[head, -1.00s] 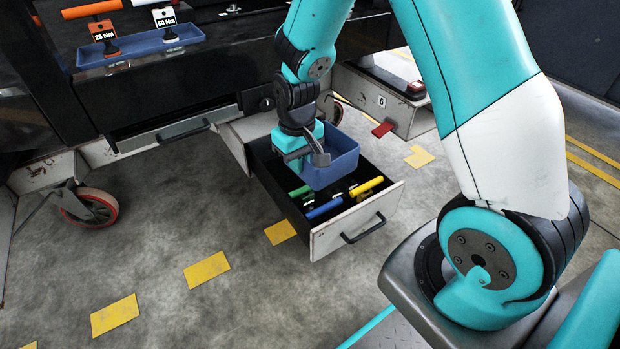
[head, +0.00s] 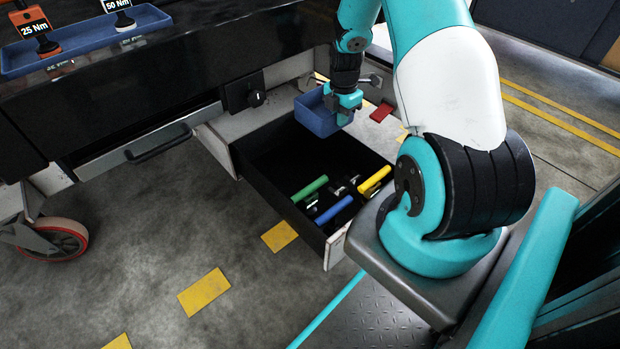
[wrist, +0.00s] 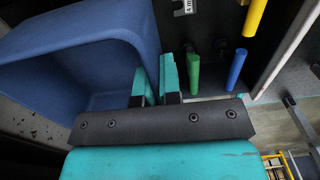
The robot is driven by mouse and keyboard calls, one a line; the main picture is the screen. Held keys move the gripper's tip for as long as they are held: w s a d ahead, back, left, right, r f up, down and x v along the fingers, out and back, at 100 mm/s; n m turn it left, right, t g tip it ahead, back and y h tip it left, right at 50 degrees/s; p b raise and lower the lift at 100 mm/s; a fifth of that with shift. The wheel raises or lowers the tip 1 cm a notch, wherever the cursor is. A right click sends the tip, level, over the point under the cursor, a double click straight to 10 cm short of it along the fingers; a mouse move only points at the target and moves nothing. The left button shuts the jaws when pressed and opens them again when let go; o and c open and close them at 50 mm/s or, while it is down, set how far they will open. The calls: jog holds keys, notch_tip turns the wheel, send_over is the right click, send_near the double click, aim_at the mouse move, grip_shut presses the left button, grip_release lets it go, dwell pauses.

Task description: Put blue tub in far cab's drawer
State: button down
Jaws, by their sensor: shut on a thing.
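The blue tub (head: 318,117) is empty as far as I can see and hangs over the back right part of the open drawer (head: 262,150). My gripper (head: 345,100) is shut on the tub's wall at its right side. In the wrist view the tub (wrist: 75,45) fills the upper left, with my gripper's fingers (wrist: 157,85) pinching its edge. The drawer holds a green-handled tool (head: 310,187), a blue-handled tool (head: 334,209) and a yellow-handled tool (head: 374,180) near its front. Its back left floor looks bare. I cannot tell the tub's height above the drawer floor.
Another blue tray (head: 85,42) with tagged tools stands on the black top at upper left. A shut drawer (head: 150,140) with a handle lies left of the open one. A caster wheel (head: 60,240) stands at lower left. A red pedal-like piece (head: 381,112) is behind the tub.

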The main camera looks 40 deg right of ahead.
notch_tip(320, 180, down, 20)
jog(key=b, duration=0.9)
jog(key=shift+d+r+b, duration=0.1)
jog(key=shift+d+b, duration=0.05)
jog(key=shift+b, duration=0.15)
jog(key=c, duration=1.3)
grip_release()
jog(key=shift+f, duration=0.2)
